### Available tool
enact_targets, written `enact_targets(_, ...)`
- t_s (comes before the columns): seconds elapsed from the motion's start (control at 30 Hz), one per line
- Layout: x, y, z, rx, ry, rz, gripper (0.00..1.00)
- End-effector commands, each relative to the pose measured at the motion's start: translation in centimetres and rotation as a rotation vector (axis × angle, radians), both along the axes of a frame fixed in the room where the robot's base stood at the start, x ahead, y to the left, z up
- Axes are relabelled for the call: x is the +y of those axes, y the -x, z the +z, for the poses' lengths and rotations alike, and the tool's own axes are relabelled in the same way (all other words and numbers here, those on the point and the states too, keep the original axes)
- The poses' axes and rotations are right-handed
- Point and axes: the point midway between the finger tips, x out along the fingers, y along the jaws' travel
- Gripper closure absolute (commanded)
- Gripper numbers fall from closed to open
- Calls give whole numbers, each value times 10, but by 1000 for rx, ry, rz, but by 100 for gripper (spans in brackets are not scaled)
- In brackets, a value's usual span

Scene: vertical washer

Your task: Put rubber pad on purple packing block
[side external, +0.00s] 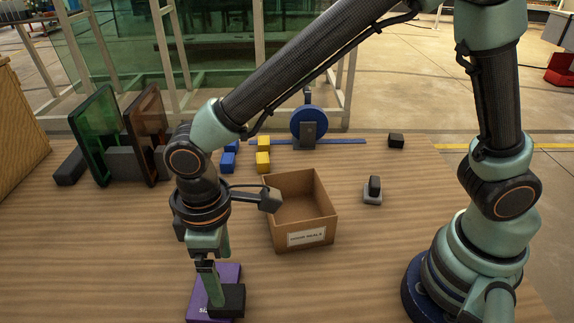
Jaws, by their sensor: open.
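The purple packing block (200,305) lies on the table at the lower left, with part of a white label showing. A dark block that looks like the rubber pad (230,301) sits at its right front part. It seems to rest on the purple block, but its underside is hidden. My gripper (213,292) points down over the purple block, with its fingers open beside the dark pad's left side. The fingers hide part of both things, and I cannot tell whether they touch the pad.
An open cardboard box (304,239) stands right of my gripper. Blue blocks (228,161) and yellow blocks (263,161) stand behind it, near a blue wheel (309,122). A dark cube (396,140) and a small grey-based piece (373,191) lie to the right. Framed panels (98,135) stand back left.

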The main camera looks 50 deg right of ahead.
Motion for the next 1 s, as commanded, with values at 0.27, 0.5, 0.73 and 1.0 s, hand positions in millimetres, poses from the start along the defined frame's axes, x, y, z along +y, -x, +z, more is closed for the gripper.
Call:
enact_targets(0.27,0,0,36,-1,-1,0,8)
enact_targets(0.5,-35,-17,65,-45,-40,-95,8)
enact_targets(0.73,-134,-36,112,-179,-125,-346,8)
enact_targets(1.0,-238,-19,140,-360,-182,-627,8)
